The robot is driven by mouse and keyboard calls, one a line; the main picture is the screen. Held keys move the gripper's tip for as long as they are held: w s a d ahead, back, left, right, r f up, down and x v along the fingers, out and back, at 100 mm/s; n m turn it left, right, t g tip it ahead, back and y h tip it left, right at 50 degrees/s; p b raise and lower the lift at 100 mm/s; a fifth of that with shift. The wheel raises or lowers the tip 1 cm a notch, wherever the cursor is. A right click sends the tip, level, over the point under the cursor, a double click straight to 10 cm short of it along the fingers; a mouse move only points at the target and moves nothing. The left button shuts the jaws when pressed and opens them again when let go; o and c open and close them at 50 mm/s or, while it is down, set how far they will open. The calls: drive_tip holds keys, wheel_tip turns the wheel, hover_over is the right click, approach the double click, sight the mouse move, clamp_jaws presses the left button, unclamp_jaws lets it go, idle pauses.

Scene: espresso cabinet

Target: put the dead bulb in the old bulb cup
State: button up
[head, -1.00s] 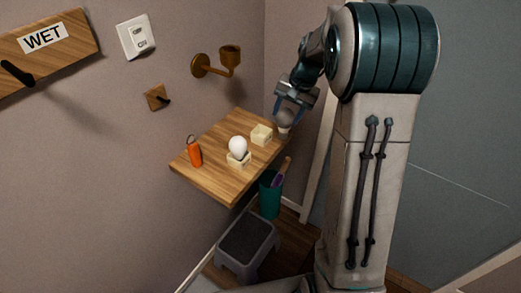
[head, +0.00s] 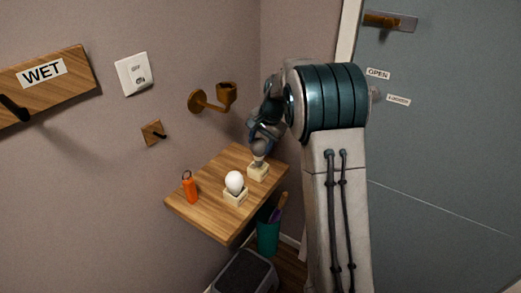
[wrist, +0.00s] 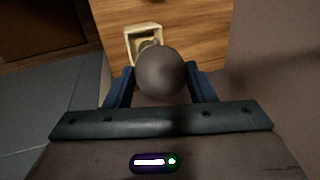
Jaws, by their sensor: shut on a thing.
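The dead bulb is dark grey; in the head view the bulb (head: 259,147) is upright just above a cream square cup (head: 258,172) on the wooden shelf. In the wrist view the bulb (wrist: 160,72) sits between the blue fingers of my gripper (wrist: 160,85), which is shut on it. The cup (wrist: 143,32) shows behind the bulb there, partly covered by it. Whether the bulb's base touches the cup is hard to tell. A white bulb (head: 235,182) stands in a second cream cup (head: 235,198) nearer the front.
An orange cylinder with a ring (head: 190,188) stands on the left of the wooden shelf (head: 205,215). A brass wall socket (head: 224,92) juts out above the shelf. A teal bin (head: 268,235) and a grey stool (head: 243,272) are below. A grey door (head: 440,150) is at right.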

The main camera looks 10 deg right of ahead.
sight(260, 152)
drive_tip(key=shift+s+d+p+x, duration=0.15)
drive_tip(key=shift+p+x, duration=0.05)
drive_tip(key=shift+x, duration=0.8)
drive_tip(key=shift+s+d+p+x, duration=0.15)
drive_tip(key=shift+p+x, duration=0.05)
drive_tip(key=shift+x, duration=0.8)
drive_tip(key=shift+f, duration=0.2)
drive_tip(key=shift+f, duration=0.2)
drive_tip(key=o, duration=1.1)
drive_tip(key=shift+r, duration=0.1)
